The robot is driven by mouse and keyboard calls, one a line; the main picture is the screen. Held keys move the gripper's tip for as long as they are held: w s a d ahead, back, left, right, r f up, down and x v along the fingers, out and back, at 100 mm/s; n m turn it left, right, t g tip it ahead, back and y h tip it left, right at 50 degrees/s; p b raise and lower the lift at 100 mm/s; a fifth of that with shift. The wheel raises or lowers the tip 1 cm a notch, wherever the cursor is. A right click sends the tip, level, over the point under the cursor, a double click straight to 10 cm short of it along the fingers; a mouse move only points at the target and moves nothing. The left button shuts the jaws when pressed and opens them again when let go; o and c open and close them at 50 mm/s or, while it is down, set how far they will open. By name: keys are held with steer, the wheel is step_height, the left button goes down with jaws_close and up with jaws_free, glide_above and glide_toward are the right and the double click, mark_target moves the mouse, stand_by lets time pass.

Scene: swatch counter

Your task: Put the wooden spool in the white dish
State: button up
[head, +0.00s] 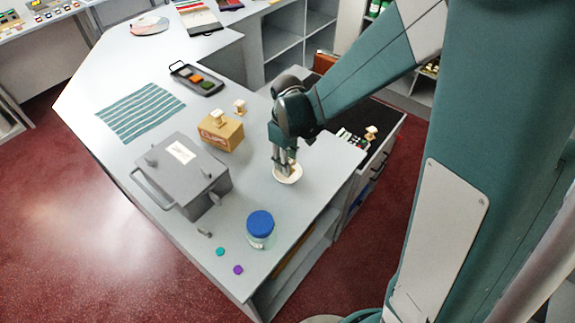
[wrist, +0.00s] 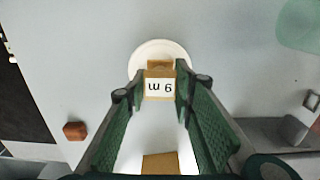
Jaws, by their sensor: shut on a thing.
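The wooden spool (wrist: 158,66) is a tan piece with a white label marked in dark characters. My gripper (wrist: 161,90) is shut on it, with a green finger on each side. In the head view my gripper (head: 286,158) points down at the white dish (head: 289,179), and the fingers hide most of the spool. The round dish (wrist: 160,46) lies behind the spool in the wrist view. I cannot tell whether the spool touches the dish.
A blue-lidded jar (head: 260,229) stands in front of the dish, near the counter's edge. A grey lidded box (head: 178,177) and a cardboard box (head: 221,132) stand to the left. A striped cloth (head: 141,110) lies farther left. Bare counter surrounds the dish.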

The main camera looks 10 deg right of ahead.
steer(key=shift+f, duration=0.8)
steer(key=shift+f, duration=0.15)
steer(key=o, duration=0.9)
steer(key=shift+r, duration=0.3)
steer(key=shift+r, duration=5.85)
